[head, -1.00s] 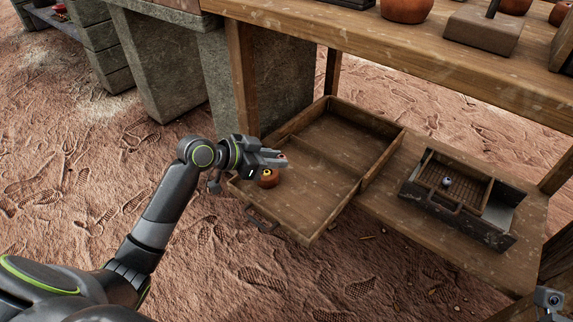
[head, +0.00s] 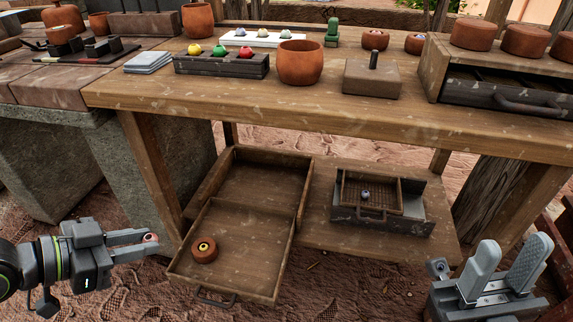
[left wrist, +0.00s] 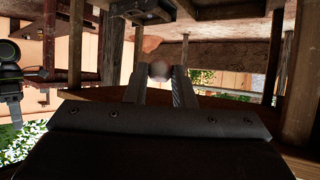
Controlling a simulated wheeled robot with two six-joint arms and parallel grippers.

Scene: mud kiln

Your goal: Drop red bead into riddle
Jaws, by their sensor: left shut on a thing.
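The bead also shows pale and blurred between the fingers in the left wrist view (left wrist: 159,70). The riddle (head: 398,205), a small wooden tray with a mesh floor, sits in a dark box on the lower shelf, to the right of the drawer. A grey-blue bead (head: 365,194) lies in it. My right gripper (head: 512,262) is open and empty at the lower right, its fingers apart.
The workbench top (head: 225,101) above carries a clay cup (head: 300,66), a dark rack (head: 222,67) with coloured beads, and a block (head: 372,80). Bench legs flank the lower shelf.

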